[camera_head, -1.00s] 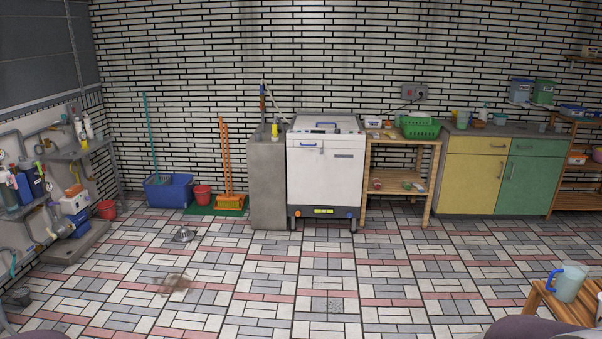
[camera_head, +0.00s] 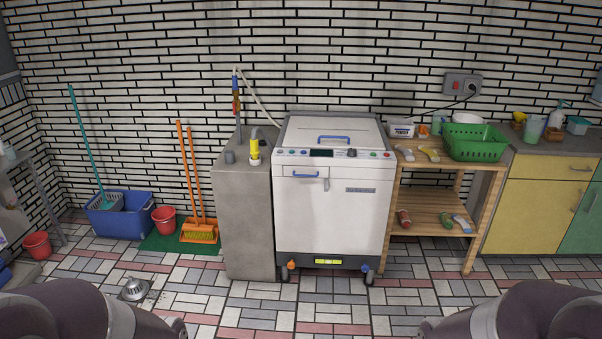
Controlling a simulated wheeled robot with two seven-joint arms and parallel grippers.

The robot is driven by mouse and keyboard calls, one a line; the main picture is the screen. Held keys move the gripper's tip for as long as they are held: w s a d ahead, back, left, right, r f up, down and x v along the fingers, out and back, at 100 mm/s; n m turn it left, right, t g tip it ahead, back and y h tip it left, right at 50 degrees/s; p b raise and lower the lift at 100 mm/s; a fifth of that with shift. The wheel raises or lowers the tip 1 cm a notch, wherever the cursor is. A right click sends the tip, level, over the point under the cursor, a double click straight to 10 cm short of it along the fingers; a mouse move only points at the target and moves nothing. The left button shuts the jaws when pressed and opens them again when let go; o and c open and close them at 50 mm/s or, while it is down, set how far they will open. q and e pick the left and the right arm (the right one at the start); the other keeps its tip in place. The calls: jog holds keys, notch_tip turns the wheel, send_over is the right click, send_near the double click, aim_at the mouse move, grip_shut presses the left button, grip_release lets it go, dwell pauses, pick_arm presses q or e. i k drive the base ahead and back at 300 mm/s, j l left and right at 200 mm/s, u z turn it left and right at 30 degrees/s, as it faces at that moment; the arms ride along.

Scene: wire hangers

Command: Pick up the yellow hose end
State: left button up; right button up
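A yellow hose end (camera_head: 254,150) stands upright on top of the grey concrete block, left of the white machine. A grey bent pipe or hose shows right behind it. Only parts of my two arms show at the bottom left and bottom right corners. Neither gripper is in the picture, and both are well short of the hose end in this view.
The white machine (camera_head: 330,205) stands against the concrete block (camera_head: 246,218). A wooden shelf (camera_head: 437,210) with a green basket (camera_head: 475,142) is to its right. Brooms, a blue tub (camera_head: 120,222) and red buckets stand left. The tiled floor ahead is mostly open, with a metal drain piece (camera_head: 133,290).

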aim_at(255, 149)
jog(key=i+l+u, duration=0.2)
jog(key=i, duration=0.3)
jog(key=i+u, duration=0.2)
jog(key=i, duration=0.3)
